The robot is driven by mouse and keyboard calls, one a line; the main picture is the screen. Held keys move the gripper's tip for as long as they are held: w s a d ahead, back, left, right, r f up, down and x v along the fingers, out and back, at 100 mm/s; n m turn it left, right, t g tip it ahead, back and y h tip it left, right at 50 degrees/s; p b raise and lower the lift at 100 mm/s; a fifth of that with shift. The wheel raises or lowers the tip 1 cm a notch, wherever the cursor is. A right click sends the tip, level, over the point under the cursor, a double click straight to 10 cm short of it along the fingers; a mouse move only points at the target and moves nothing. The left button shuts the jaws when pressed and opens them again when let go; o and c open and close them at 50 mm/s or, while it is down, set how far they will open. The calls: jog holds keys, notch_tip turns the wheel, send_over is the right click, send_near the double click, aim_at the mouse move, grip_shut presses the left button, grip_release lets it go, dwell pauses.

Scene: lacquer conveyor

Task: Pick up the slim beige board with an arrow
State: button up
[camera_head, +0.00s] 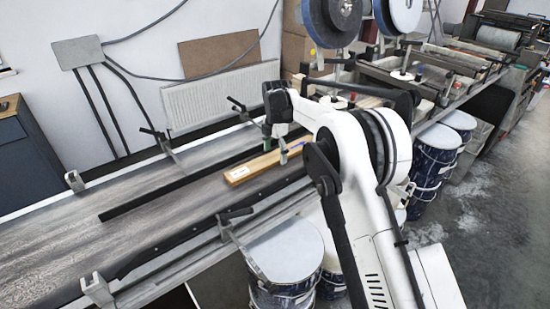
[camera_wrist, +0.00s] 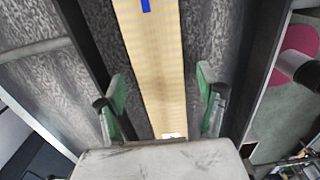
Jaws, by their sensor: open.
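The slim beige board (camera_head: 262,164) lies flat on the conveyor in the head view, between two dark guide rails. A small white label shows on its near left end, and a bit of blue at the far end. In the wrist view the board (camera_wrist: 155,60) runs lengthwise up the picture, with a blue mark near the top and a white mark low down. No clear arrow can be made out. My gripper (camera_wrist: 161,105) is open, its green-padded fingers on either side of the board with a gap on both sides. In the head view my gripper (camera_head: 276,152) is over the board.
The grey conveyor belt (camera_head: 60,225) is bare toward the left. A dark guide rail (camera_head: 165,197) runs behind the board, another (camera_head: 190,236) in front. Metal drums (camera_head: 285,255) stand below the front edge. A white radiator (camera_head: 220,95) is at the wall.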

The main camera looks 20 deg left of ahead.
jog(key=shift+f, duration=0.55)
jog(key=c, duration=1.6)
jog(key=shift+o, duration=0.2)
jog(key=shift+r, duration=0.15)
